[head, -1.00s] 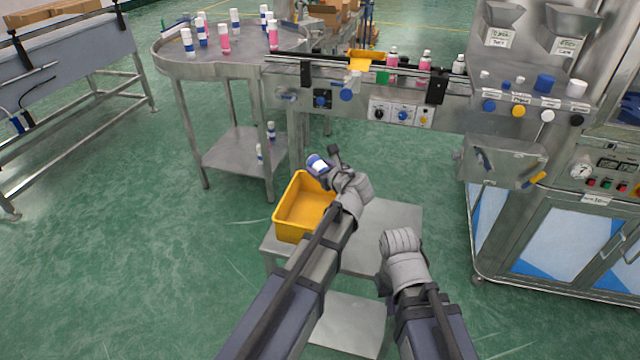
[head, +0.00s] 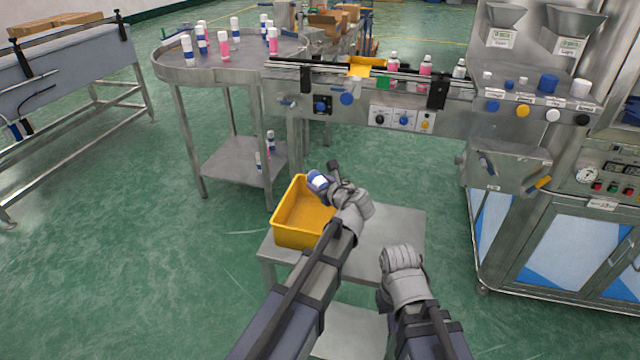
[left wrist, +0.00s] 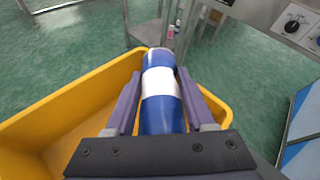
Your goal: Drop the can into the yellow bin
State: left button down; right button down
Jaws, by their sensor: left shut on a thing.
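The can (head: 318,181) is blue with a white band. My left gripper (head: 327,177) is shut on it and holds it above the back right part of the yellow bin (head: 289,239). In the left wrist view the can (left wrist: 160,90) lies between the two fingers of the gripper (left wrist: 157,84), with the open yellow bin (left wrist: 60,100) below it and to both sides. The visible bin floor looks empty; part of it is hidden by the can and gripper. My right gripper (head: 401,257) is to the right, over the small table; its fingers cannot be made out.
The bin stands on the left of a small grey table (head: 385,228), whose right part is bare. A machine (head: 560,230) stands at the right.

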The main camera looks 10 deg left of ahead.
pick_arm(q)
jog(key=shift+f, duration=0.2)
jog(key=shift+c, duration=1.3)
grip_release()
pick_arm(e)
jog(key=shift+f, duration=0.15)
pick_arm(q)
jog(key=shift+r, duration=0.15)
